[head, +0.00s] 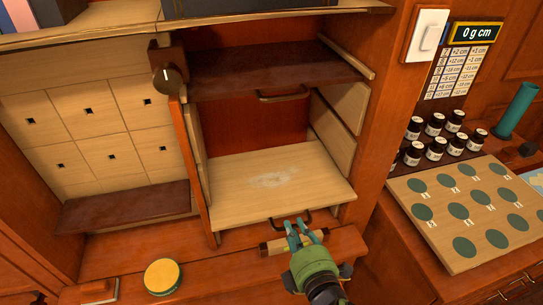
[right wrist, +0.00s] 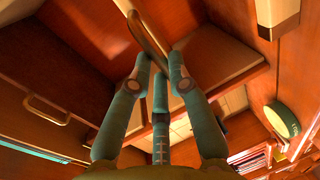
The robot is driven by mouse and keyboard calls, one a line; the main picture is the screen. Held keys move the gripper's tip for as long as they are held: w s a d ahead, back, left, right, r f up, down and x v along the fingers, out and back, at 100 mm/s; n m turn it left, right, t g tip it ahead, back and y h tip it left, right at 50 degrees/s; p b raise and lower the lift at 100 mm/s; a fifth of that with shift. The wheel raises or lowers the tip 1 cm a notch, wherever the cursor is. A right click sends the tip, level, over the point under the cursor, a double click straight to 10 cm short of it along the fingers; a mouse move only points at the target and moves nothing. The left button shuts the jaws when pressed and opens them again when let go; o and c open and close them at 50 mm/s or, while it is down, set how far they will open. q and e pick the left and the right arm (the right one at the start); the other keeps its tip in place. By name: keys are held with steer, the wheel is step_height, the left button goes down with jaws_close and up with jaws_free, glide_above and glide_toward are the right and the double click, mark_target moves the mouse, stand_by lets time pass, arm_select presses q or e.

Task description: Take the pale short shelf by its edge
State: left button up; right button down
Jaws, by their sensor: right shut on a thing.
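The pale short shelf (head: 235,190) is a light wooden board low in the open cabinet, with a whitish dusty patch on its top. A dark bow handle (head: 308,217) is at its front edge. My right gripper (head: 294,223) reaches in from below and is shut at this handle. In the right wrist view its teal fingers (right wrist: 159,62) meet on the curved brown handle (right wrist: 143,38). The fingertips hide part of the handle in the head view. My left gripper is in neither view.
A dark shelf (head: 270,73) with its own handle is above. A pale bar with dark ends (head: 268,248) lies just in front. A yellow round tin (head: 162,277) stands at the lower left. Dark jars (head: 435,149) and a board with green discs (head: 413,213) are at the right.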

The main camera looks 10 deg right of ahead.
arm_select(q)
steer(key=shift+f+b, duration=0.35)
steer(key=shift+b, duration=0.05)
arm_select(e)
steer(key=shift+f+v, duration=0.2)
steer(key=shift+v, duration=0.9)
steer(key=shift+f+v, duration=0.15)
steer(key=shift+v, duration=0.95)
steer(key=shift+s, duration=0.1)
steer(key=shift+c, duration=1.2)
jaws_free()
steer(key=shift+f, duration=0.2)
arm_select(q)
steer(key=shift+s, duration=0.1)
arm_select(e)
steer(key=shift+r, duration=0.1)
